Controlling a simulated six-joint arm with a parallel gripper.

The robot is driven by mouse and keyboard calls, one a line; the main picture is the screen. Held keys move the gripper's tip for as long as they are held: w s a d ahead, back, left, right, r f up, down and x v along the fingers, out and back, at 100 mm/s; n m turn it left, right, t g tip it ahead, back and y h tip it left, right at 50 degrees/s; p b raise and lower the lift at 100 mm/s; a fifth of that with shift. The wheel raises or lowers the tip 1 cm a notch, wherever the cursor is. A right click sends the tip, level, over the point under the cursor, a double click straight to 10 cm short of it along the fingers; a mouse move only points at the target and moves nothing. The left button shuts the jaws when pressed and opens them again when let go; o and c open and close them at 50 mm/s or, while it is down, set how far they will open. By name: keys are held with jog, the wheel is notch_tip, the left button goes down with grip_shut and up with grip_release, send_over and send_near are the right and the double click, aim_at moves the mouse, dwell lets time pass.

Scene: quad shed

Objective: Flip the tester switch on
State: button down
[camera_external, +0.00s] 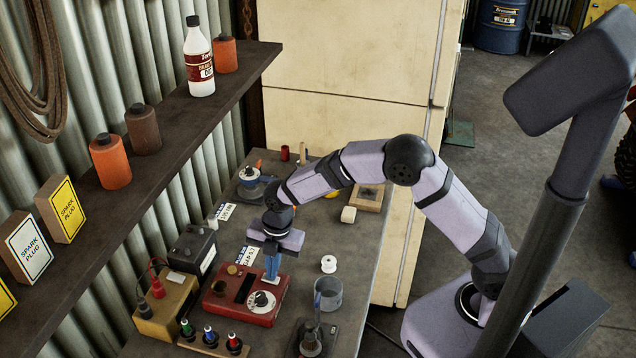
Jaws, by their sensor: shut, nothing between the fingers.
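A red box (222,304), which looks like the tester, stands on the bench. Its top has a dark slot, a white dial (262,302) with a dark knob, and a small round brownish part. I cannot make out a switch lever or its position. My gripper (271,279) points down with its blue fingers shut and empty, at the far right part of the red box, just behind the dial. I cannot tell whether the fingertips touch the box, and they hide the part of it behind them.
A yellow box (162,312) with red and black leads and a dark battery-like box (190,250) stand left of the red box. A grey cup (328,294) and white spool (329,264) stand to its right. Colored-capped items (208,334) stand in front. A shelf (155,190) overhangs the left side.

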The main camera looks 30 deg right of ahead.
jog(key=r+p, duration=0.2)
jog(key=r, duration=0.1)
jog(key=r+p, duration=0.1)
jog(key=shift+s+d+r, duration=0.25)
jog(key=shift+r, duration=0.05)
jog(key=shift+r+b, duration=0.35)
jog(key=shift+b, duration=0.45)
notch_tip(320, 180, up, 8)
jog(key=b, duration=0.2)
send_over(277, 279)
jog(key=shift+s+d+r, duration=0.2)
jog(key=shift+s+d, duration=0.2)
jog(key=shift+a+f+b, duration=0.1)
jog(key=shift+f+b, duration=0.05)
jog(key=shift+b, duration=0.35)
jog(key=b, duration=0.1)
jog(key=w+a+b, duration=0.1)
jog(key=b, duration=0.1)
jog(key=shift+r, duration=0.25)
